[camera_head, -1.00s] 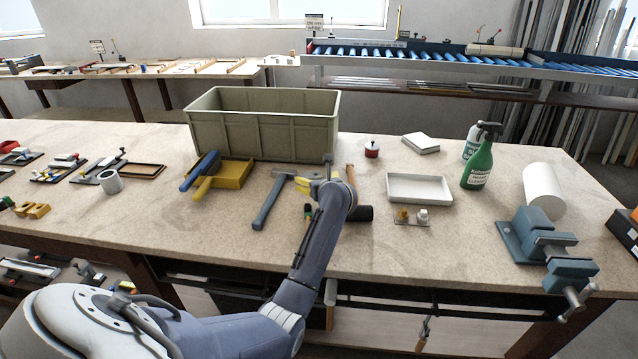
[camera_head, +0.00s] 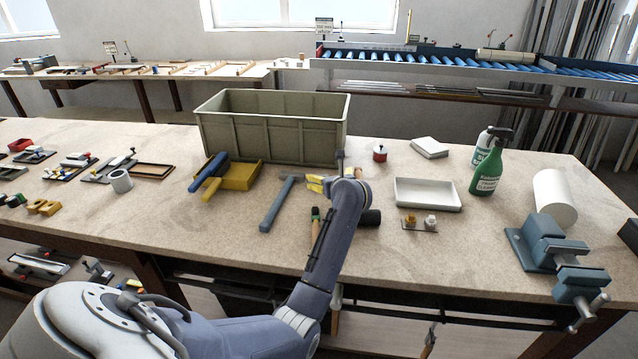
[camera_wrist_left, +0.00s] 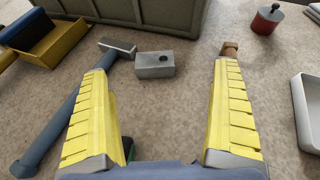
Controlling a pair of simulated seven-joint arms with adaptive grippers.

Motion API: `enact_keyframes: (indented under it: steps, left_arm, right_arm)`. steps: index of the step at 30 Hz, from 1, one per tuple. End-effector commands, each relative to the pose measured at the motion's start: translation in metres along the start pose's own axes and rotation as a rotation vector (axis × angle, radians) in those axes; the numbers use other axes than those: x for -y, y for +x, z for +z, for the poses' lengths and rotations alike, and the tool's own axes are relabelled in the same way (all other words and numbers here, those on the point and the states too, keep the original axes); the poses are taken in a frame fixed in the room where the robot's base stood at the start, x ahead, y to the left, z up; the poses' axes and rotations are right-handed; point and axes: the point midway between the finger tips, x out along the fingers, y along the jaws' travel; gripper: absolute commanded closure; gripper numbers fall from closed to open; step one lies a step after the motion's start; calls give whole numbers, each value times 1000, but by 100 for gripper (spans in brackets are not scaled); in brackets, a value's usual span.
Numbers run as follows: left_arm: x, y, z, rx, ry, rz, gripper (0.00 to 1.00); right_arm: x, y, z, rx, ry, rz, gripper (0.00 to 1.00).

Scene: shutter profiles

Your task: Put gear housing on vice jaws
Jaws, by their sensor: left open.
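A small grey block with a dark round hole, which looks like the gear housing (camera_wrist_left: 154,66), lies on the bench in the left wrist view. My left gripper (camera_head: 318,184) is open, with yellow fingers pointing at the bench. In the left wrist view the block lies just beyond and between the fingertips (camera_wrist_left: 167,72), nearer the left finger, and is not held. In the head view I cannot make out the block. The blue-grey vice (camera_head: 553,254) stands at the bench's right front, with its jaws bare. My right gripper is not in view.
A blue-handled hammer (camera_head: 277,205) lies left of the gripper, its head near the block. A large olive bin (camera_head: 272,128) stands behind. A mallet (camera_head: 369,217), a white tray (camera_head: 428,194) and a green spray bottle (camera_head: 487,170) are to the right.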

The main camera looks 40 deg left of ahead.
Motion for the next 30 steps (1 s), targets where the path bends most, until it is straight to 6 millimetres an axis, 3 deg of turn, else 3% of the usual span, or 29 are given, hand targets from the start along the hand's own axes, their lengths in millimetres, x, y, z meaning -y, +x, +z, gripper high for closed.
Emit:
enact_keyframes:
  steps: [3, 6, 8, 15, 21, 26, 30]
  left_arm:
    - [9, -6, 46, -2, -107, 3, 3]
    - [6, -12, 70, -67, -164, 30, 3]
    - [3, -16, 76, -130, -172, 43, 3]
    - [-10, -27, 51, -348, -73, 49, 3]
    - [-10, -30, 38, -409, 16, 28, 3]
    - [-11, -16, 31, -413, 39, 25, 3]
    - [-12, 7, 21, -413, 40, 26, 3]
  right_arm:
    - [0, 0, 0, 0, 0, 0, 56]
    - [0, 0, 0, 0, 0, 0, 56]
    - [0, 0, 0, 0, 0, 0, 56]
    - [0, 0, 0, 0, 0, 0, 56]
    - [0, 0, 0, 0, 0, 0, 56]
    - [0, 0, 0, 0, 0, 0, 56]
    - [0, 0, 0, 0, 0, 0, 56]
